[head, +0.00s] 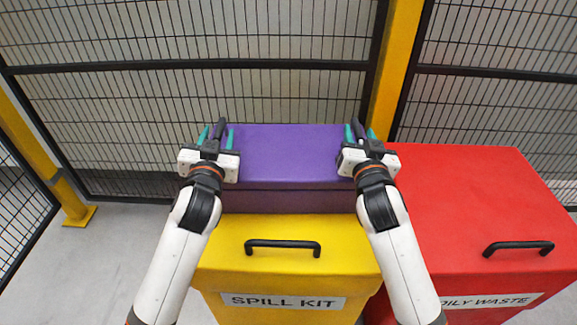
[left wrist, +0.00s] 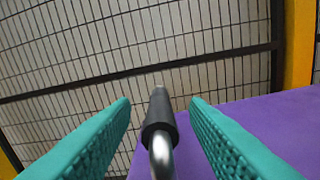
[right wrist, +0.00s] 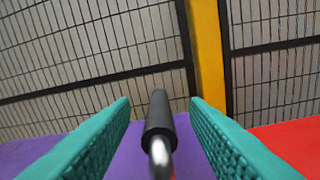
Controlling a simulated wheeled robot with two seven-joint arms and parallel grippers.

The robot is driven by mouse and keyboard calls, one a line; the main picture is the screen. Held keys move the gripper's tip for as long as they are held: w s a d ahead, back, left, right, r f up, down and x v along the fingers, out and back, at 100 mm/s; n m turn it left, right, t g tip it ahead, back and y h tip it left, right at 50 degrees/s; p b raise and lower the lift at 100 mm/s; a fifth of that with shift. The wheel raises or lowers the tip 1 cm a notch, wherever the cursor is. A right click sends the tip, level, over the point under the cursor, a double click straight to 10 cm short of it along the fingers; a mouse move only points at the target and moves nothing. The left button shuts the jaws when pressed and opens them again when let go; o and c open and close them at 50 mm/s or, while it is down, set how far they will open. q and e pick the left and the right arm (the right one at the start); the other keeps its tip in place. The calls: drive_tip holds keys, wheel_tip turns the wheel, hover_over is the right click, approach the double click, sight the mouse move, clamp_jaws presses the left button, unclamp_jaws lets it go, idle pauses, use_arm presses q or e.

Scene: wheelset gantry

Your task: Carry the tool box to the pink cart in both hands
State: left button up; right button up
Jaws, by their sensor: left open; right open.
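The purple tool box (head: 285,152) sits on top of the yellow spill kit bin (head: 290,240). My left gripper (head: 217,134) is at the box's left end. Its teal fingers are open on either side of a dark bar handle (left wrist: 159,120), with gaps on both sides. My right gripper (head: 360,132) is at the box's right end. Its fingers are open around a similar dark handle (right wrist: 158,118), also apart from it. The box's purple top shows below both handles in the wrist views. No pink cart is in view.
A red oily waste bin (head: 465,190) with a black handle stands close on the right. A wire mesh fence (head: 210,95) with yellow posts (head: 396,70) stands behind the bins. Bare grey floor (head: 110,250) lies to the left.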

use_arm(q)
drive_tip(key=shift+w, duration=1.2)
use_arm(e)
drive_tip(key=shift+w, duration=1.2)
use_arm(q)
drive_tip(key=shift+c, duration=0.3)
use_arm(e)
drive_tip(key=shift+c, duration=0.4)
use_arm(q)
clamp_jaws()
use_arm(e)
clamp_jaws()
use_arm(q)
drive_tip(key=shift+r, duration=0.2)
use_arm(e)
drive_tip(key=shift+r, duration=0.2)
